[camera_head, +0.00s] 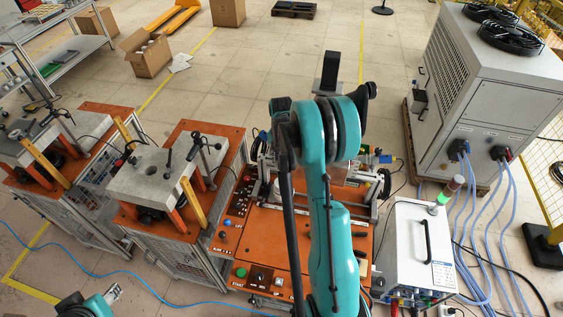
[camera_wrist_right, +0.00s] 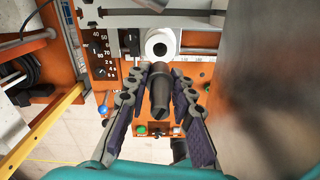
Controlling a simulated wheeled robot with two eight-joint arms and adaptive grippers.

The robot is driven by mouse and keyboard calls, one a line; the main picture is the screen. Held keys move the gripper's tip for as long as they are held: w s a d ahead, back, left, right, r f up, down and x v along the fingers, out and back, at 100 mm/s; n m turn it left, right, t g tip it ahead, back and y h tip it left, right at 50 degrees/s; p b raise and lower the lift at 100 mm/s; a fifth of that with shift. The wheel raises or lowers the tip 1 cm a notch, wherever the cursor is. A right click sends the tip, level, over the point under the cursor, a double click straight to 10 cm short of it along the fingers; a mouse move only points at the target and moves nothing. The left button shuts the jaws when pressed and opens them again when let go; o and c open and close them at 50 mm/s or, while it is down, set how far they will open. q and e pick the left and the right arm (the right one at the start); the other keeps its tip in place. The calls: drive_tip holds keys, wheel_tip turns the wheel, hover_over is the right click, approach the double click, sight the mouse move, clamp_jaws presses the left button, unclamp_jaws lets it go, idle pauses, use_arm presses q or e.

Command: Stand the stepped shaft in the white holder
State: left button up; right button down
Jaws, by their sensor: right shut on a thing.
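In the right wrist view my right gripper (camera_wrist_right: 162,78) is shut on the dark grey stepped shaft (camera_wrist_right: 160,93), which lies between its two jointed fingers. The shaft's narrower end points up the picture, toward the white holder (camera_wrist_right: 149,40). The holder is a round white piece with a dark hole in its middle. The shaft's far end appears just below the holder's rim. I cannot tell the height gap between them.
The orange heater bench (camera_head: 264,240) carries buttons and knobs, with a control panel (camera_wrist_right: 103,60) left of the holder. A white box with a black handle (camera_head: 418,245) stands at its right. Other orange benches with grey blocks (camera_head: 156,172) stand left. A large grey surface (camera_wrist_right: 262,80) fills the wrist view's right.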

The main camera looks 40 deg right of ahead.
sight(282, 167)
drive_tip(key=shift+f+b, duration=1.05)
drive_tip(key=shift+f, duration=0.5)
drive_tip(key=shift+f, duration=0.1)
drive_tip(key=shift+f+b, duration=1.25)
drive_tip(key=shift+f, duration=1.2)
drive_tip(key=shift+b, duration=0.75)
drive_tip(key=shift+f+b, duration=0.85)
